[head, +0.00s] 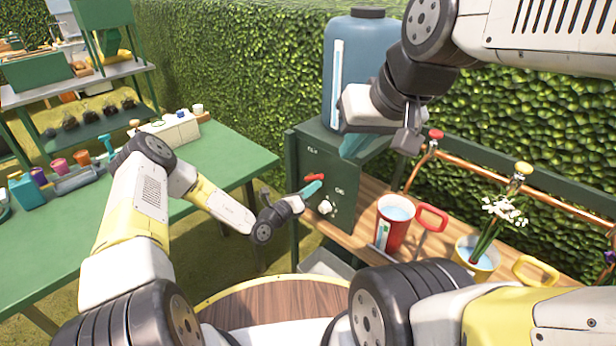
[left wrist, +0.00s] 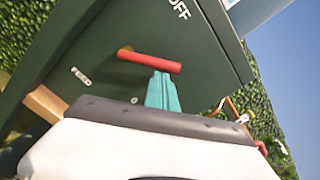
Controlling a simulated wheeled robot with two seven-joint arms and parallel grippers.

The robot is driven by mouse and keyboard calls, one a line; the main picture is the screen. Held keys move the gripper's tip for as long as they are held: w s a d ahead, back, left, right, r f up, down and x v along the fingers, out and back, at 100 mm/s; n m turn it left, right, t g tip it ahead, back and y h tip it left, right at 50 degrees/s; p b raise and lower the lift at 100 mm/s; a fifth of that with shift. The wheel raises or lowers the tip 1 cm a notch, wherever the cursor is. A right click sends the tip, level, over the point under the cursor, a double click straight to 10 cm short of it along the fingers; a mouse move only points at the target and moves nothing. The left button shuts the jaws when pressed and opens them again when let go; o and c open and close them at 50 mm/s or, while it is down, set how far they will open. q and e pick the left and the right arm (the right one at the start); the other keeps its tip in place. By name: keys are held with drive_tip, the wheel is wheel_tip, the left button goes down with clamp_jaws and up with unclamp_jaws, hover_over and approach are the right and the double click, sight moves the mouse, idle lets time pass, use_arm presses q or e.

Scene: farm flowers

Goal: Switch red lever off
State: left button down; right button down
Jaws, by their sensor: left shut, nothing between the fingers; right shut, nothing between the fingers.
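The red lever (head: 314,177) sticks out from the front of a dark green box (head: 318,160) below a blue tank. In the left wrist view the red lever (left wrist: 152,60) is a short red bar, with a label reading OFF (left wrist: 180,8) above it. My left gripper (head: 311,190) is at the box front, just below the lever, with its teal fingers shut. In the left wrist view its fingertips (left wrist: 163,90) overlap the lever's lower edge; whether they touch cannot be told. My right gripper (head: 357,143) is raised before the tank, its teal fingers shut and empty.
A white knob (head: 325,207) sits low on the box. The blue tank (head: 361,60) stands on top. A red watering can (head: 394,225) and a yellow one (head: 475,257) with flowers are on the wooden bench at right. A copper pipe (head: 480,160) runs behind. A green table (head: 200,165) is left.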

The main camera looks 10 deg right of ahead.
sight(309, 178)
use_arm(q)
drive_tip(key=r+n, duration=0.1)
drive_tip(key=n, duration=0.1)
drive_tip(key=w+r+n, duration=0.1)
drive_tip(key=n, duration=0.1)
drive_tip(key=a+n, duration=0.1)
drive_tip(key=shift+w+r+n, duration=0.2)
drive_tip(key=shift+r+n, duration=0.2)
drive_tip(key=w+n, duration=0.1)
drive_tip(key=n, duration=0.1)
drive_tip(key=a+r+n, duration=0.1)
drive_tip(key=shift+w+a+r+n, duration=0.2)
drive_tip(key=shift+w+n, duration=0.15)
drive_tip(key=shift+n, duration=0.05)
drive_tip(key=shift+w+a, duration=0.1)
drive_tip(key=shift+w, duration=0.05)
